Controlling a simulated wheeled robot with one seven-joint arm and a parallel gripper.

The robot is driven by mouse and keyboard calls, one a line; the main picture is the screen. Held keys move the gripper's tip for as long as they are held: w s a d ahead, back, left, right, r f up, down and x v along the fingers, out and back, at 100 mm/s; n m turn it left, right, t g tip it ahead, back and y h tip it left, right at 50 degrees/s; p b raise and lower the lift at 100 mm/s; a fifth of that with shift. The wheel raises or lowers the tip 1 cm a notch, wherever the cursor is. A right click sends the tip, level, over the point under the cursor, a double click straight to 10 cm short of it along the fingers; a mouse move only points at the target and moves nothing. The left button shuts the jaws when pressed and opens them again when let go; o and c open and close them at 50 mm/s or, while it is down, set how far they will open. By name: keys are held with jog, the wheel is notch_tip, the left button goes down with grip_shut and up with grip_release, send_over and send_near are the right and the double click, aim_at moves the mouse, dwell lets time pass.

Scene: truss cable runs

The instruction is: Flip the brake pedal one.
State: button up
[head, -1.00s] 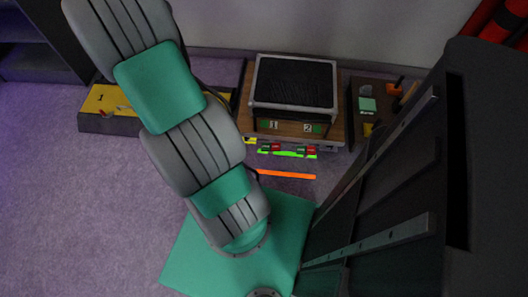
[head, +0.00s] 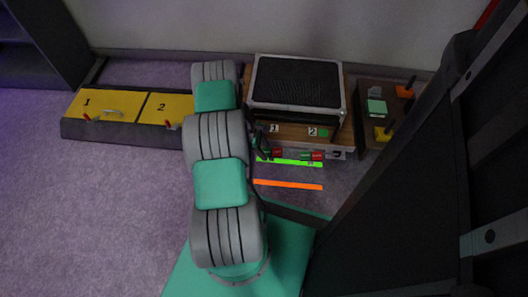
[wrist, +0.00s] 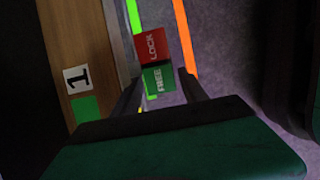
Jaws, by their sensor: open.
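Brake pedal one (wrist: 156,64) has a red LOCK half and a green FREE half; in the head view it shows partly (head: 276,153) at the front of the wooden cart (head: 290,131), below the number 1 plate. In the wrist view my gripper (wrist: 159,80) is open, with its fingers on either side of the green FREE end. I cannot tell whether they touch it. In the head view my gripper is mostly hidden by my arm. A second red and green pedal (head: 312,156) sits to the right, below plate 2 (head: 312,131).
A black-topped box (head: 296,82) stands on the cart. Green and orange strips (head: 288,184) lie on the floor in front. Yellow lids 1 and 2 (head: 100,103) are at left. A dark board (head: 377,107) with orange and yellow parts is at right.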

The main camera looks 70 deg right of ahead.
aim_at(267, 152)
jog(key=c, duration=1.1)
jog(key=shift+s+d+r+t+p, duration=0.1)
jog(key=shift+s+r+t+p, duration=0.2)
jog(key=shift+r+t+p, duration=0.4)
jog(key=shift+s+f+t+y+p, duration=0.25)
jog(key=shift+s+t+y+p, duration=0.15)
jog(key=shift+t, duration=0.6)
jog(key=shift+w+t, duration=0.1)
jog(key=shift+t, duration=0.5)
jog(key=o, duration=1.1)
notch_tip(267, 152, up, 8)
jog(key=p, duration=0.3)
